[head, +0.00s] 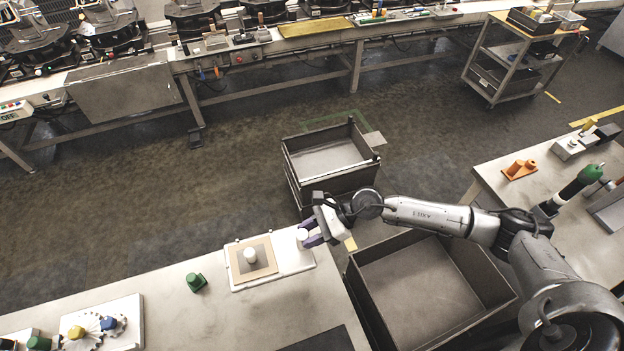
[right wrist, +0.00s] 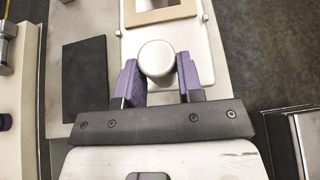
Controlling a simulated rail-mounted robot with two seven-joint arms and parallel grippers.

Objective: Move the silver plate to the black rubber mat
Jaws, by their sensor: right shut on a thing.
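The silver plate (head: 292,258) lies on the near table, with a tan frame on its left part and a pale knob (head: 250,255) standing within the frame. Its pale surface also shows in the right wrist view (right wrist: 192,36). My right gripper (head: 306,238) is shut on a second round knob at the plate's right end; the purple fingers flank this knob (right wrist: 157,58). I cannot tell whether the plate is lifted. The black rubber mat (head: 322,340) lies flat at the table's near edge, partly cut off; it shows whole in the right wrist view (right wrist: 84,78). My left gripper is out of view.
A green piece (head: 196,281) and a white board (head: 128,308) with coloured knobs stand on the near table, left of the plate. Open dark bins (head: 375,305) stand on the floor to the right. A second table (head: 490,175) is at the far right.

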